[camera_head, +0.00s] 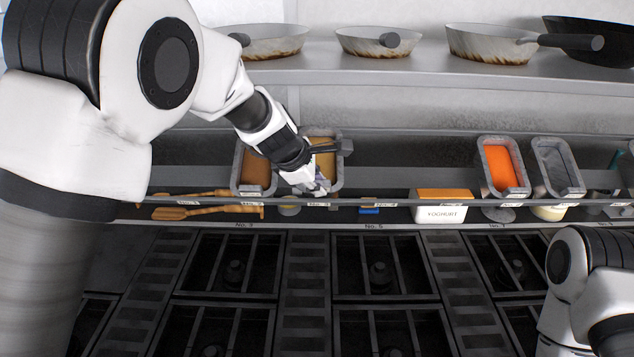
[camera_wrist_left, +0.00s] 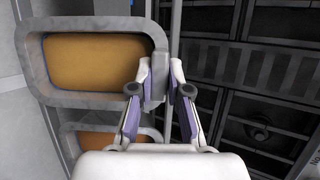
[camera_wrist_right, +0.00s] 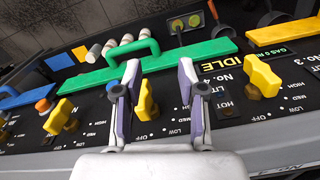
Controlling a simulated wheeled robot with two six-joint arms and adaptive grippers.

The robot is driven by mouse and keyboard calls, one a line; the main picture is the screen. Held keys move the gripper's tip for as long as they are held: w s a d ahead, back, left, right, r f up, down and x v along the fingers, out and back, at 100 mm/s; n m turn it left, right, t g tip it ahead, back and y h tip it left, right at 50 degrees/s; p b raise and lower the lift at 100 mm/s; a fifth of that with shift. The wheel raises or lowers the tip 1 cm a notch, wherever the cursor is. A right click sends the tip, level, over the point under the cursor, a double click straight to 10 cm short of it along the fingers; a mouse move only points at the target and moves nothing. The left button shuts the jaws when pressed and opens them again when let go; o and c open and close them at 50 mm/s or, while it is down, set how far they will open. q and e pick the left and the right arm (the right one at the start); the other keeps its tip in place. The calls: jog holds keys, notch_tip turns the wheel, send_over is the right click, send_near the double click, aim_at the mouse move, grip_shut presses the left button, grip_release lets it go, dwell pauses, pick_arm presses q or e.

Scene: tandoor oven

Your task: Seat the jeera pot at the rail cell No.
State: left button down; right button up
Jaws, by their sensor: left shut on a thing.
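A grey steel pot with yellow-brown filling (camera_head: 325,163) stands at the rail, partly hidden behind my left gripper (camera_head: 320,186). In the left wrist view the fingers are shut on the near rim of this pot (camera_wrist_left: 42,72). I cannot read a jeera label on it. A second pot with darker brown filling (camera_head: 256,168) is just left of it, and a similar pot (camera_wrist_left: 112,143) shows below the held one in the left wrist view. My right gripper (camera_wrist_right: 158,72) is open and empty over a control panel.
An orange-filled pot (camera_head: 502,168) and a dark-filled pot (camera_head: 560,167) stand farther right along the rail (camera_head: 390,201). A yoghurt box (camera_head: 441,213) sits below the rail. Pans rest on the upper shelf (camera_head: 400,68). Yellow knobs (camera_wrist_right: 262,75) and a green bar (camera_wrist_right: 150,65) are near my right gripper.

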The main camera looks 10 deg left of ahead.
pick_arm(q)
jog(key=shift+w+a+f, duration=0.1)
jog(key=shift+w+f, duration=0.35)
jog(key=shift+f, duration=0.35)
jog(key=c, duration=1.1)
grip_release()
jog(key=shift+o, duration=0.2)
jog(key=p+v, duration=0.2)
jog(key=v, duration=0.6)
jog(key=shift+p, duration=0.4)
